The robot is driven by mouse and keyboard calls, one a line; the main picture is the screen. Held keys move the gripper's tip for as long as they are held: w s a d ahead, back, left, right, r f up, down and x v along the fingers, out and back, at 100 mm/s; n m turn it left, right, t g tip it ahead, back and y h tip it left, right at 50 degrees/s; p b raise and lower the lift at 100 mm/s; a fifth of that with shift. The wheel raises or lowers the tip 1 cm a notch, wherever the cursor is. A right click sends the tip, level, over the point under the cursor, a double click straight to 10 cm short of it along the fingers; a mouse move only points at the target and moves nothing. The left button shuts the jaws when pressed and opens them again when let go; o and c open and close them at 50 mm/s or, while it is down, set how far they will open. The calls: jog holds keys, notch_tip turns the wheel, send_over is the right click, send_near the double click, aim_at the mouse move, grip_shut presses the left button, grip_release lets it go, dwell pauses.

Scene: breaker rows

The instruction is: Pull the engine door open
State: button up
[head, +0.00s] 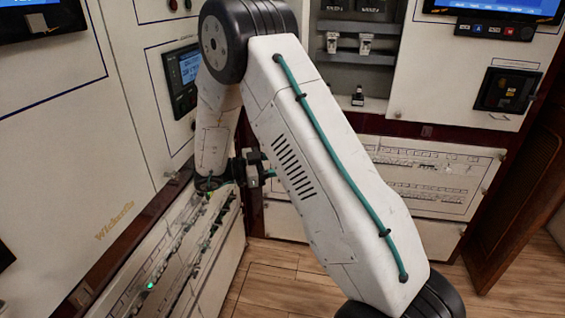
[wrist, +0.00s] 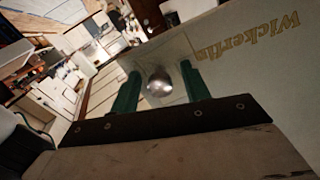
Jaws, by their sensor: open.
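In the wrist view, a round silver knob (wrist: 159,80) shows on a pale panel (wrist: 250,62) with gold "Wickerlin" lettering. My gripper (wrist: 161,80) is open, with one green finger on each side of the knob in the picture. I see no contact, and I cannot tell how far the fingertips are from the knob. In the head view, the lettered white panel (head: 62,150) is at left, and a small metal knob (head: 170,174) shows near its right edge. The panel looks shut. I cannot tell for sure whether it is the engine door. My fingers are not clear in the head view.
A sloping breaker panel (head: 165,250) with green lights lies below the lettered panel. Another breaker panel (head: 430,180) is on the back wall. A dark wooden door (head: 520,190) stands at right. Bare plank floor (head: 275,285) shows between them.

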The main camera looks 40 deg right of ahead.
jog(key=shift+r, duration=0.1)
notch_tip(320, 180, up, 3)
jog(key=shift+r, duration=0.15)
jog(key=s+a, duration=0.2)
jog(key=s, duration=0.5)
jog(key=s+a+r, duration=0.1)
jog(key=s+a, duration=0.1)
jog(key=s, duration=0.6)
jog(key=shift+s+r, duration=0.25)
jog(key=shift+s, duration=0.05)
